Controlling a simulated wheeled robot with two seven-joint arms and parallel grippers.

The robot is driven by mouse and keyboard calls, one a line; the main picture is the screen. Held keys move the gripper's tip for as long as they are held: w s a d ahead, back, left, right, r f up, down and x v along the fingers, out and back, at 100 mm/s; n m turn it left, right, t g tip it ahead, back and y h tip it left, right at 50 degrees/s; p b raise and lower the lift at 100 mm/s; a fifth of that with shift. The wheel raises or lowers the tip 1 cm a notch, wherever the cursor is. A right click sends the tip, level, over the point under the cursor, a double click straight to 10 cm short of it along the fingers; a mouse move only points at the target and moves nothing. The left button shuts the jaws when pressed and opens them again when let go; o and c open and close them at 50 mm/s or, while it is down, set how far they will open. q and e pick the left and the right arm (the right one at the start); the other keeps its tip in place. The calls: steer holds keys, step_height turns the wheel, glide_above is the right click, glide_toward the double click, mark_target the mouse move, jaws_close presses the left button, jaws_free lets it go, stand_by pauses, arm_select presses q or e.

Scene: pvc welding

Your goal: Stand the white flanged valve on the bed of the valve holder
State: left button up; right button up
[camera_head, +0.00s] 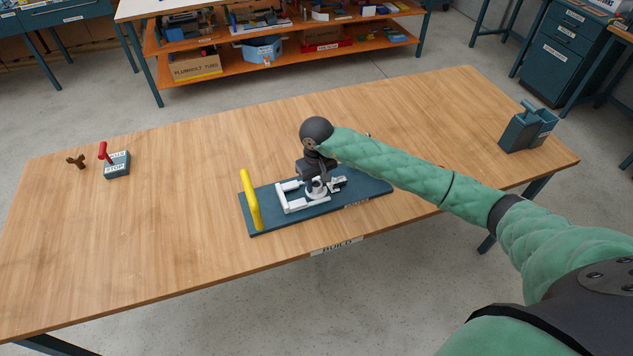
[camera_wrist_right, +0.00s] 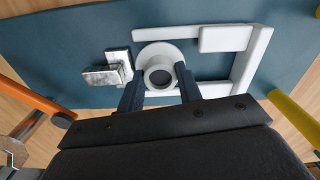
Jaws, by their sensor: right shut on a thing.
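The valve holder is a blue-green base plate (camera_head: 268,217) with a white frame (camera_head: 283,201) and a metal clamp (camera_wrist_right: 112,70). It lies near the front middle of the table. The white flanged valve (camera_head: 315,194) is upright at the frame's right part; its round flange and dark bore (camera_wrist_right: 158,72) face my right wrist camera. My right gripper (camera_head: 317,185) points down from above and is shut on the valve, one finger on each side (camera_wrist_right: 160,92). Whether the valve's underside touches the bed is hidden. My left gripper is not in view.
A yellow handle (camera_head: 250,200) stands at the plate's left end. A stop box with a red lever (camera_head: 116,164) and a small brown part (camera_head: 76,162) are at the left. A blue-green bin (camera_head: 528,128) is at the far right. The table's left middle is clear.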

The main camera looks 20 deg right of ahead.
mark_target(316, 184)
steer(key=o, duration=1)
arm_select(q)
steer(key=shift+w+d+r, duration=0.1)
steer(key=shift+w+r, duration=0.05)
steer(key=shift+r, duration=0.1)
arm_select(e)
steer(key=shift+r, duration=0.45)
steer(key=shift+r+b, duration=0.4)
steer(key=shift+r, duration=0.15)
step_height(316, 184, up, 5)
steer(key=shift+r+b, duration=0.1)
steer(key=shift+b, duration=1.15)
arm_select(q)
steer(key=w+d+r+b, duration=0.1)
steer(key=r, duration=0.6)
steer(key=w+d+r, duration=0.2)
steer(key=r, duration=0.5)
steer(key=shift+b, duration=0.35)
arm_select(e)
step_height(316, 184, up, 5)
steer(key=shift+r, duration=0.1)
